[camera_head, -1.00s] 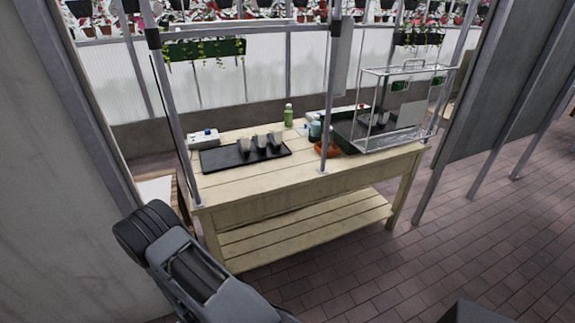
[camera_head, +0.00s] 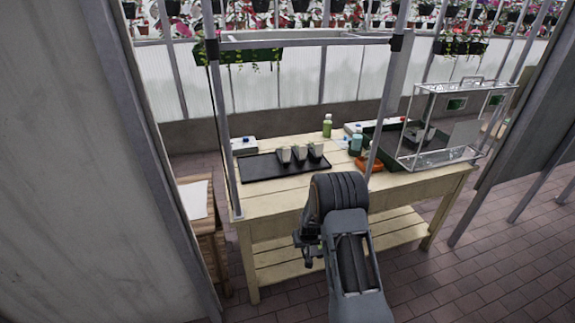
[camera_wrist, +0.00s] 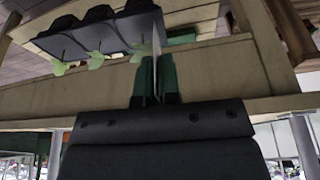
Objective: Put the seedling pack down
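The seedling pack (camera_wrist: 95,32) shows at the top of the wrist view, with dark cells and pale green seedlings pointing down in that picture. My gripper (camera_wrist: 155,75) has green-padded fingers close together on a thin upright edge at the pack's end, so it appears shut on the pack. In the head view my gripper (camera_head: 309,245) is low in front of the wooden bench (camera_head: 290,197), partly behind my arm. I cannot make out the pack there.
A black tray (camera_head: 262,172) with a few grey pots stands on the bench. A green bottle (camera_head: 327,127), an orange dish (camera_head: 369,165) and a clear case (camera_head: 440,125) stand farther right. A metal post (camera_head: 224,130) rises at the bench's front left corner.

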